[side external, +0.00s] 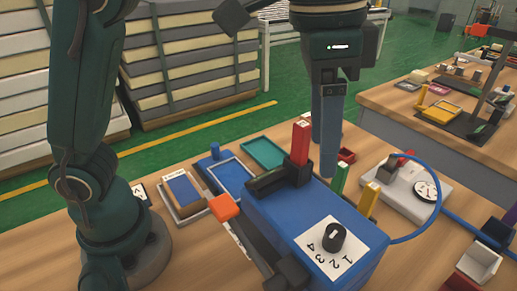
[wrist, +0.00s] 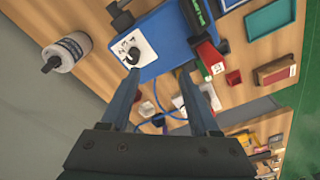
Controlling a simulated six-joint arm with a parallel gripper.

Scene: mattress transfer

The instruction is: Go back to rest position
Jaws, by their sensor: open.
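My gripper (side external: 327,130) hangs pointing down above the workbench, behind the blue box (side external: 268,215) in the side view. Its fingers overlap in that view. In the wrist view, the two fingers of my gripper (wrist: 160,75) are apart with nothing between them. The blue box also shows in the wrist view (wrist: 170,30), with a black dial (wrist: 133,55) on a white numbered plate. No object is held. Several mattress-like slabs (side external: 190,60) are stacked on the floor at the back left.
A red upright block (side external: 300,143), a green one (side external: 340,178) and a yellow one (side external: 369,198) stand around the blue box. A teal tray (side external: 263,153) lies behind it. A blue cable (side external: 440,190) loops at the right.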

